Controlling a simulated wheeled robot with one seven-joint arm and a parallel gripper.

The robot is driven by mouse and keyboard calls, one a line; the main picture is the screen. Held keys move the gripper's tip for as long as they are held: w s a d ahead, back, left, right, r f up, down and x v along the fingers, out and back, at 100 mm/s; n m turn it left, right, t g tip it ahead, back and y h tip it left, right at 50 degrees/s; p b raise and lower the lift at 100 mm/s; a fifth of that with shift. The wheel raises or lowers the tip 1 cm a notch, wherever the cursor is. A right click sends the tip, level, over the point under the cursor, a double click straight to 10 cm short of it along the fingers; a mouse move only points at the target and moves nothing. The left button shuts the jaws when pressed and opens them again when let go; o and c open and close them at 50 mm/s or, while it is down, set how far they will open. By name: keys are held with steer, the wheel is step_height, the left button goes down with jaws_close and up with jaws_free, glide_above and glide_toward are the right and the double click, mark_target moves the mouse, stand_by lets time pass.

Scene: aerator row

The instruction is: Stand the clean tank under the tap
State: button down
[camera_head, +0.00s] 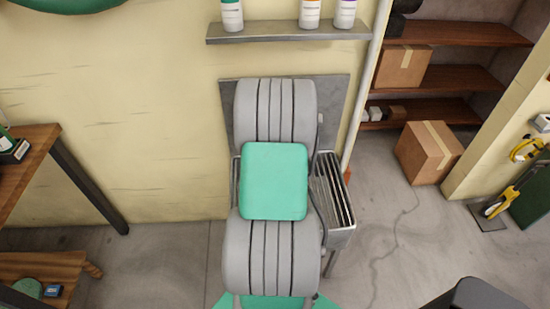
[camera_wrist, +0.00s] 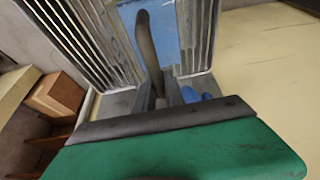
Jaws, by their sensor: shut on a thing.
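In the wrist view my gripper (camera_wrist: 160,92) is shut on the lower end of a dark curved bar (camera_wrist: 148,42). A pale blue surface (camera_wrist: 166,30) shows behind the bar; I cannot tell whether the two are one piece, or whether they are the clean tank. A darker blue piece (camera_wrist: 192,95) shows beside the fingers. Slotted metal panels stand on both sides, left (camera_wrist: 75,35) and right (camera_wrist: 197,35). In the head view my arm covers the middle and hides my gripper and what it holds. No tap can be made out.
A slotted metal rack (camera_head: 340,237) shows right of my arm, before a grey wall panel (camera_head: 335,95). A shelf with bottles (camera_head: 285,34) is above. A wooden table (camera_head: 28,150) stands left, a carton (camera_head: 430,150) right. Floor between rack and carton is clear.

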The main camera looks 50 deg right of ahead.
steer(key=shift+d+f+b, duration=0.15)
steer(key=shift+f+b, duration=1.5)
steer(key=shift+f, duration=0.95)
